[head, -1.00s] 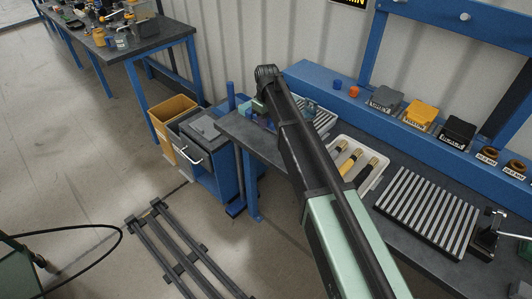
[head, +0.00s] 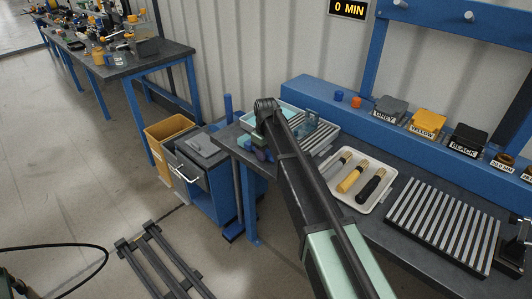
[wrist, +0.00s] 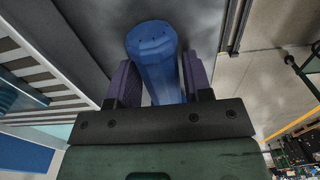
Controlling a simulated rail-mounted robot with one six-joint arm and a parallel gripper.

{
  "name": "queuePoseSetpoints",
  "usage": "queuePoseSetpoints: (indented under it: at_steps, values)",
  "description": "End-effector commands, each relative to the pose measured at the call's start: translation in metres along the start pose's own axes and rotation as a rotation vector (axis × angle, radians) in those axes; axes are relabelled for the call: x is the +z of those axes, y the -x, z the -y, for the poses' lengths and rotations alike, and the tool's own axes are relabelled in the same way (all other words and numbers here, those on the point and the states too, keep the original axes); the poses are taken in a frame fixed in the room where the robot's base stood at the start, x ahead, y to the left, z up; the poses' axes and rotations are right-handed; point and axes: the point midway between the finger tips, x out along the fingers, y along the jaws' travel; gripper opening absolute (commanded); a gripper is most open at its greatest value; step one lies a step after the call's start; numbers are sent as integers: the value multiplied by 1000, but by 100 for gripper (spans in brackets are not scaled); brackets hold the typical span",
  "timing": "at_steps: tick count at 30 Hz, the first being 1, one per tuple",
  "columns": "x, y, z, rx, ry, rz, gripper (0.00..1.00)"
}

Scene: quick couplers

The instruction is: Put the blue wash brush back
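A blue faceted shaft (wrist: 157,65), which looks like the blue wash brush, lies between the two purple finger pads in the wrist view. Its wider end points away from the palm. My gripper (wrist: 157,80) appears shut on it, with the pads close along both sides. In the head view, my gripper (head: 261,152) is at the left end of the workbench, partly hidden by my arm. The brush's bristles cannot be made out.
A white tray (head: 386,196) holds grey, yellow and black-handled tools. A slatted rack (head: 443,218) lies to its right. A drawer cart (head: 205,160) and orange-brown bin (head: 166,135) stand left of the bench.

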Motion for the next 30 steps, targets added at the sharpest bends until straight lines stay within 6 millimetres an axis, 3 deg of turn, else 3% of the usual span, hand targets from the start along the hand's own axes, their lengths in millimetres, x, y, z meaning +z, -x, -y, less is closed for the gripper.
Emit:
queuePoseSetpoints:
  at_steps: [3,12,17,25,30]
  values:
    - [0,0,0,0,0,0,62]
    - [0,0,0,0,0,0,62]
    - [0,26,0,0,0,0,62]
    - [4,95,2,0,0,0,62]
    - [4,111,2,0,0,0,62]
